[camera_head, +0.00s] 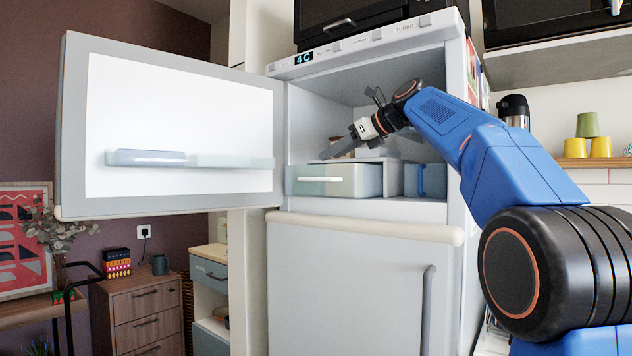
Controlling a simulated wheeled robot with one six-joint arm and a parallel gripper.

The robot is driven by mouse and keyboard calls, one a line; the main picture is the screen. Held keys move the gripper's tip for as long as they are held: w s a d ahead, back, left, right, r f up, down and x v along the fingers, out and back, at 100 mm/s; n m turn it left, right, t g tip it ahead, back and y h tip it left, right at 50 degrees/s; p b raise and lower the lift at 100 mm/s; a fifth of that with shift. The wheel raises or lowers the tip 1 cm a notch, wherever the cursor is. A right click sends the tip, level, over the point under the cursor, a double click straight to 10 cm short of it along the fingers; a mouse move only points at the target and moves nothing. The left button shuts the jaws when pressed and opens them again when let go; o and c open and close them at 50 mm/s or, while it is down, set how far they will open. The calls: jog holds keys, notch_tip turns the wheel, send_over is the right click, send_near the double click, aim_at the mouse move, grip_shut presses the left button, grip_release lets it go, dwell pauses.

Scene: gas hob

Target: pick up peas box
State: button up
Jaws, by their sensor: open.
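My arm reaches from the right into the open upper compartment (318,106) of the fridge. My gripper (328,152) is open and points left and slightly down, just above a pale green drawer (335,182) with a white handle. No box can be clearly told as the peas box. A pale grey shape (376,153) shows low behind the gripper, partly covered by it, and I cannot tell what it is. A blue-grey container (427,181) sits to the right of the drawer. The drawer's inside is hidden from this low view.
The fridge's upper door (180,120) stands wide open to the left, with a shelf (190,160) on its inner face. The lower door (350,285) is shut. The compartment's side walls and top edge (370,42) surround my gripper. A black appliance (365,18) stands on top.

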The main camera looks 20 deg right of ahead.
jog(key=shift+w+d+f+m+y, duration=0.15)
jog(key=shift+w+m, duration=0.1)
jog(key=shift+w, duration=0.1)
jog(key=shift+w+d+f+m+y, duration=0.1)
jog(key=shift+w+f+m+y, duration=0.05)
jog(key=shift+w+m, duration=0.15)
jog(key=shift+w+f, duration=0.1)
jog(key=shift+w, duration=0.15)
jog(key=shift+r+x, duration=0.2)
jog(key=shift+x, duration=1.55)
jog(key=shift+r+x, duration=0.15)
jog(key=shift+x, duration=1.6)
jog(key=shift+a, duration=0.15)
grip_shut()
